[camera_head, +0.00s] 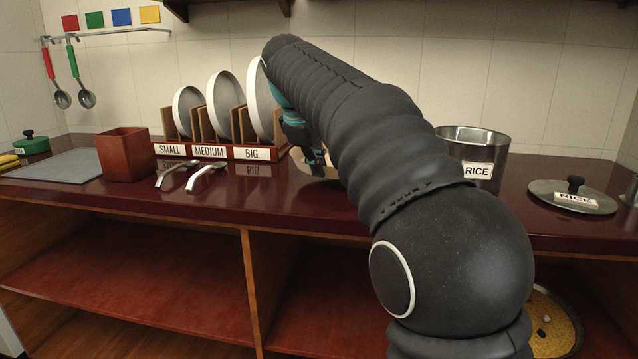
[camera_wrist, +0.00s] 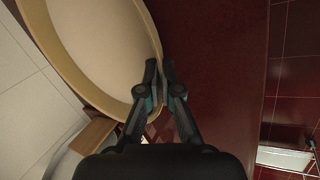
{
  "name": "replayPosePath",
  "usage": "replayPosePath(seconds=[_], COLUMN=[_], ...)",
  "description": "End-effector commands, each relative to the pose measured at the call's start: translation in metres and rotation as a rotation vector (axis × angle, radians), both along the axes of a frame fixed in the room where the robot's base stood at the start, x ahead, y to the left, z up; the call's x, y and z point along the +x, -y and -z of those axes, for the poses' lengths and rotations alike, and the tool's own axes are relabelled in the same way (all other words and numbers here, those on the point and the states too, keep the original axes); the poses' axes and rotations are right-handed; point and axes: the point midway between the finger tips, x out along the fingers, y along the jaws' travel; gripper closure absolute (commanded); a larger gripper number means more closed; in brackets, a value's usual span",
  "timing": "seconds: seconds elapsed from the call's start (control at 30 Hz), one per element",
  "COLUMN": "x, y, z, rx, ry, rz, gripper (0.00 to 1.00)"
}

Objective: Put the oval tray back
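The oval tray (camera_wrist: 95,40) is pale with a tan raised rim and fills the upper left of the wrist view. In the head view only a small beige part of it (camera_head: 299,160) shows behind my arm, low over the counter. My gripper (camera_wrist: 159,65) has its fingertips close together at the tray's rim, one inside and one outside, so it appears shut on the rim. In the head view my gripper (camera_head: 315,160) is partly hidden by my arm, just right of the plate rack.
A rack (camera_head: 172,148) labelled SMALL, MEDIUM and BIG holds white plates. Two utensils (camera_head: 190,176) and a brown box (camera_head: 126,154) are left of my gripper. A RICE pot (camera_head: 470,150) and its lid (camera_head: 571,197) stand right on the dark red counter (camera_head: 290,205).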

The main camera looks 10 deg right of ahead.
Motion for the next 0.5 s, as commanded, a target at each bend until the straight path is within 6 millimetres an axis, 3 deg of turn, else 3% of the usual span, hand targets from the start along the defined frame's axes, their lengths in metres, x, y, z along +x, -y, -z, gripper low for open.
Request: replayPosePath(seconds=[0.2, 0.5], x=[0.0, 0.0], y=[0.002, 0.001], z=[0.03, 0.032], rx=[0.0, 0.0], ry=[-0.002, 0.0], rz=[0.002, 0.001], gripper=[1.0, 1.0])
